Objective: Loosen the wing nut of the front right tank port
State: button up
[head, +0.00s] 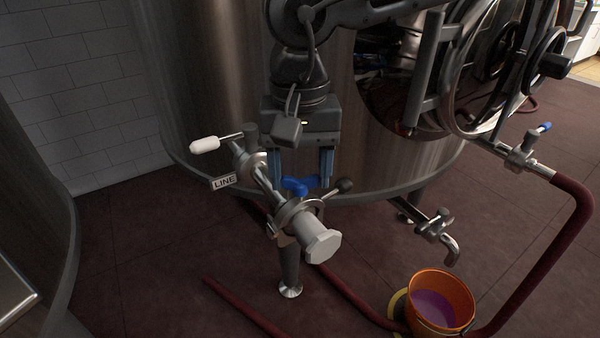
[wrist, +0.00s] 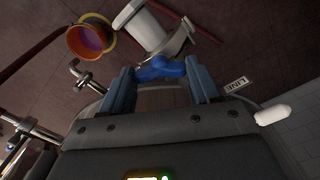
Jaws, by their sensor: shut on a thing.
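The tank port (head: 262,180) is a steel pipe that comes out of the big steel tank, beside a LINE label (head: 223,182). A clamp ring (head: 290,214) sits around it, and a pale cap (head: 321,246) closes its end. The blue wing nut (head: 299,187) is on top of the clamp; it also shows in the wrist view (wrist: 160,69). My gripper (head: 301,181) points down at the nut. Its two blue fingers stand on either side of the wings, shut on the nut. The fine contact at the fingertips is too small to see.
A white-handled valve lever (head: 205,145) sticks out left of the port, and a dark knob (head: 344,186) is close on the right. An orange bucket (head: 441,302) with purple liquid and a red hose (head: 575,235) are to the right. A round hatch with a handwheel is at upper right.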

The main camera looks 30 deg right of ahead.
aim_at(299, 176)
jog(key=n, duration=0.5)
jog(key=shift+n+b, duration=0.4)
dwell(0.4)
jog(key=o, duration=1.1)
jog(key=shift+c, duration=0.2)
notch_tip(299, 176, up, 8)
jog(key=shift+f+p, duration=0.1)
jog(key=shift+p, duration=0.65)
